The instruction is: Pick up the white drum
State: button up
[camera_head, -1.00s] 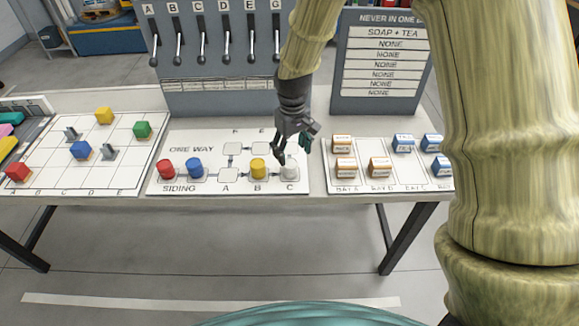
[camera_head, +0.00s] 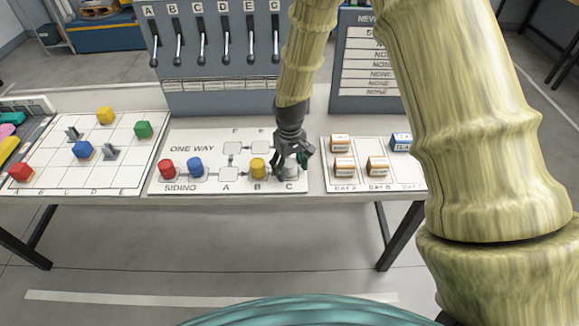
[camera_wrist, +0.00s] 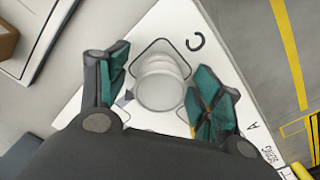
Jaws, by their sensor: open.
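The white drum (camera_wrist: 160,88) stands upright on the square marked C of the white siding board (camera_head: 215,148). In the head view my gripper (camera_head: 290,168) hides most of it; a pale part (camera_head: 291,170) shows between the fingers. In the wrist view my gripper (camera_wrist: 162,100) is open, with one teal-padded finger on each side of the drum. A gap shows between the drum and the pads. Whether either finger touches it I cannot tell.
The yellow drum (camera_head: 258,168) stands on B, close left of my gripper. A blue drum (camera_head: 195,168) and a red drum (camera_head: 167,169) stand further left. Small labelled boxes (camera_head: 343,167) stand on the board to the right. A lever panel (camera_head: 215,60) rises behind.

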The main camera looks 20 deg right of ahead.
jog(key=c, duration=1.1)
jog(key=shift+c, duration=0.2)
jog(key=shift+r, duration=0.15)
